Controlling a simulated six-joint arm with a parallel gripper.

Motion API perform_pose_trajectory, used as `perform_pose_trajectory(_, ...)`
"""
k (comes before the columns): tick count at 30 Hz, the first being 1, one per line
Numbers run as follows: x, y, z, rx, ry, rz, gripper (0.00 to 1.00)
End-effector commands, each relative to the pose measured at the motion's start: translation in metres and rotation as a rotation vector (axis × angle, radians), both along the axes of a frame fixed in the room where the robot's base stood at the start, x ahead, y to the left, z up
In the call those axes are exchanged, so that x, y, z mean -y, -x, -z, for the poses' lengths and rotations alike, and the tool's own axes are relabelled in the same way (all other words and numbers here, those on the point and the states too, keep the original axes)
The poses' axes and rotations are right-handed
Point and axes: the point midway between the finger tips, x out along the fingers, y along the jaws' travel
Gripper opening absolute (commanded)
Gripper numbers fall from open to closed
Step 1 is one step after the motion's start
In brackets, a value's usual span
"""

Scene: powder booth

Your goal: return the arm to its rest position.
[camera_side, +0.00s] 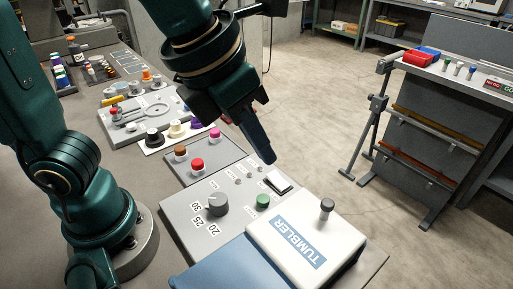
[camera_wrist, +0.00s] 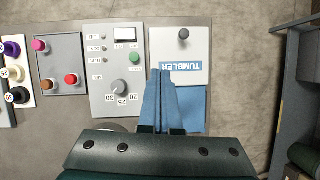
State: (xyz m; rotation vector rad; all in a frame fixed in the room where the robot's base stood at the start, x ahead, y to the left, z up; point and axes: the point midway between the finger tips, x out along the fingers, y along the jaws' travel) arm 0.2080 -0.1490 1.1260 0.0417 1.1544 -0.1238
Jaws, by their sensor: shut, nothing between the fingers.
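My gripper (camera_side: 269,158) is shut and empty, its blue fingers pointing down above the control panel in the side view. In the wrist view its fingertips (camera_wrist: 161,73) are together and overlap the edge of the white tumbler lid. The lid (camera_side: 341,236) is marked TUMBLER and has a dark knob (camera_side: 326,208). The grey panel (camera_wrist: 100,73) carries a dial (camera_wrist: 118,87), a green button (camera_wrist: 135,57) and a white rocker switch (camera_wrist: 124,34). I cannot tell the exact height of the fingertips over these.
A grey tray (camera_wrist: 61,52) with coloured knobs lies beside the panel. More parts and a fixture (camera_side: 140,115) stand farther along the bench. A separate grey stand (camera_side: 430,130) with a red bin (camera_side: 417,59) is across the floor at right. Open floor (camera_side: 320,130) lies between.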

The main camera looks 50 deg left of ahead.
Motion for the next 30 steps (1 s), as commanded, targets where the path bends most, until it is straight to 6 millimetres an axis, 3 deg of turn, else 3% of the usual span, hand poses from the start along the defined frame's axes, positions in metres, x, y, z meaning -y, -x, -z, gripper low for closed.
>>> perform_pose_trajectory(3, -0.039, 0.000, -0.005, 0.015, 0.121, -0.328, 0.00)
perform_pose_trajectory(12, -0.089, 0.018, 0.003, 0.011, 0.523, -1.217, 0.00)
perform_pose_trajectory(24, -0.112, 0.044, 0.027, -0.037, 1.098, -2.308, 0.00)
perform_pose_trajectory(30, -0.109, 0.050, 0.039, -0.101, 1.298, -2.708, 0.00)
